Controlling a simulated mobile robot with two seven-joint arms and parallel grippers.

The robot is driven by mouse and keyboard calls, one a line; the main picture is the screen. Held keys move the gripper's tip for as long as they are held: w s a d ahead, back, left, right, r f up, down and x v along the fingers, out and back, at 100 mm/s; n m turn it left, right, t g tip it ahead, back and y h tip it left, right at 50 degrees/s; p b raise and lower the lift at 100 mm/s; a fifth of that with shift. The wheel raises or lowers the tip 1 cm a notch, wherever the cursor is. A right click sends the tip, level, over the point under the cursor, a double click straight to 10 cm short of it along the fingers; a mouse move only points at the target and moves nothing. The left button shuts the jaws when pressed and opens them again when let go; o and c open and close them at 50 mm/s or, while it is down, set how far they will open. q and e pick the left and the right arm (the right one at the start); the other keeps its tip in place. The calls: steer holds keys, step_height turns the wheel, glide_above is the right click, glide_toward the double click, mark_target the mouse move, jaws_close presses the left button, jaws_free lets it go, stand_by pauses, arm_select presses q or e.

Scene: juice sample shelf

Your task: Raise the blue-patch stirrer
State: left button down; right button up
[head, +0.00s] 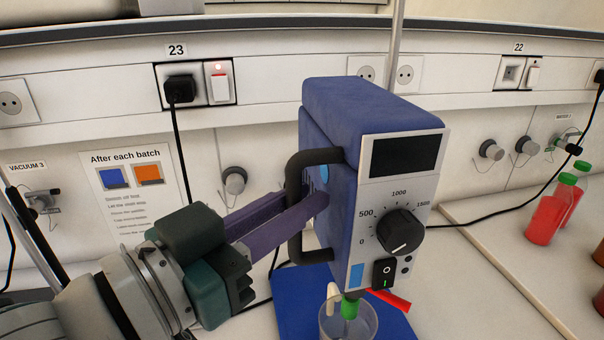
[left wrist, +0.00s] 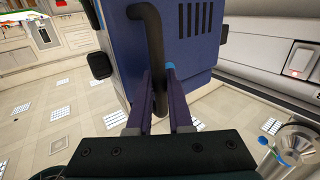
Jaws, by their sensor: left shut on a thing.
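The stirrer (head: 328,128) is a blue box with a grey front panel, a dark display, a dial and a light blue patch (head: 357,276) at the panel's lower left. It stands tilted in the head view, over a blue base plate (head: 290,300). My left gripper (head: 308,198) reaches in from the left and is shut on the black side handle (head: 294,225). In the left wrist view the purple fingers (left wrist: 158,85) sit on either side of the handle bar (left wrist: 152,35). My right gripper is not in view.
A clear beaker (head: 347,322) is below the stirrer, beside a green part (head: 350,305). Red bottles with green caps (head: 543,217) stand at the right. A power cable (head: 490,222) runs behind. An instruction sheet (head: 130,180) hangs on the wall.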

arm_select(q)
steer(key=shift+r, duration=0.15)
step_height(320, 180, up, 17)
steer(key=p, duration=1.5)
steer(key=shift+r+p, duration=0.2)
steer(key=shift+p, duration=0.2)
steer(key=shift+r, duration=0.1)
steer(key=c, duration=1.1)
jaws_free()
steer(key=shift+c, duration=0.2)
steer(key=shift+o, duration=0.2)
